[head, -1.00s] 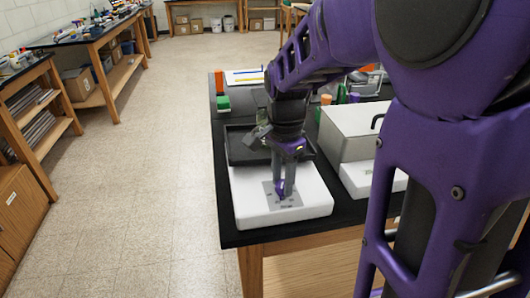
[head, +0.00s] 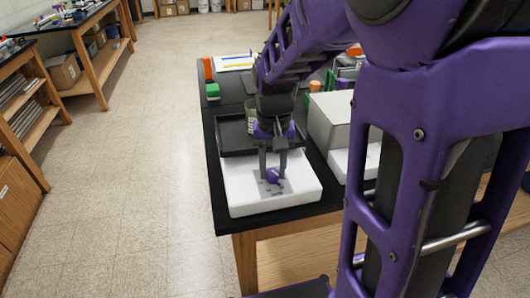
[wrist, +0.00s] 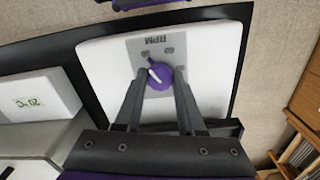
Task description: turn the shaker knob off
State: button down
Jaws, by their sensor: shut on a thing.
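The shaker (head: 300,201) is a white box with a dark tray (head: 236,137) at its back, on the black bench top. Its purple knob (head: 272,175) sits on a grey panel. In the wrist view the knob (wrist: 160,77) has a white pointer line towards the picture's upper left, and the panel (wrist: 152,45) reads "RPM" upside down. My gripper (head: 271,178) reaches down from above and is shut on the knob, one finger on each side. The gripper fingers also show in the wrist view (wrist: 160,80). The panel's other marks are too small to read surely.
A grey lidded box on a white base (head: 330,122) stands close to the right of the shaker. A green object (head: 212,91) and an orange one (head: 207,69) stand at the bench's far left corner. The floor (head: 130,190) to the left is clear.

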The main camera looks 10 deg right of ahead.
aim_at(273, 172)
jog(key=n+p, duration=0.1)
jog(key=n, duration=0.5)
jog(key=shift+r, duration=0.1)
jog(key=n+p, duration=0.1)
jog(key=n, duration=0.4)
jog(key=shift+p, duration=0.35)
jog(key=shift+n, duration=0.4)
jog(key=c, duration=0.5)
grip_release()
notch_tip(273, 172, up, 17)
jog(key=p, duration=0.2)
jog(key=shift+r, duration=0.15)
